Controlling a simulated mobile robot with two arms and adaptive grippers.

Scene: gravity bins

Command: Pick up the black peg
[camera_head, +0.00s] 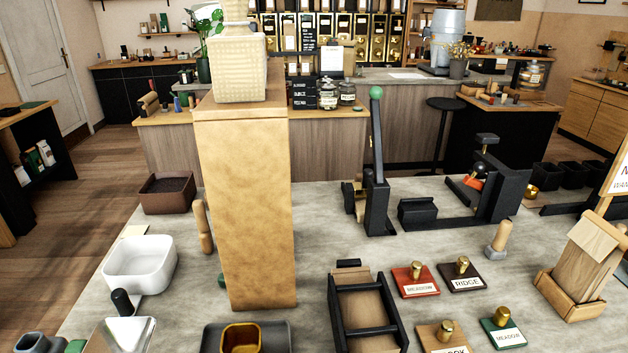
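No loose object in the head view stands out clearly as the black peg. A short black rounded peg-like piece (122,302) stands upright at the lower left, at the back of a white and metal scoop-like tray (128,335); it may be that tray's handle. A small black bar (348,263) lies at the back end of a black-framed wooden tray (365,312) in the lower middle. Neither of my grippers shows in this view.
A tall tan column (245,215) blocks the left middle of the grey table. A white bowl (140,263) is left of it. Black lever press (375,170) and black clamp device (475,190) stand behind. Brass-knobbed plates (415,281) and a wooden dispenser (583,265) are right.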

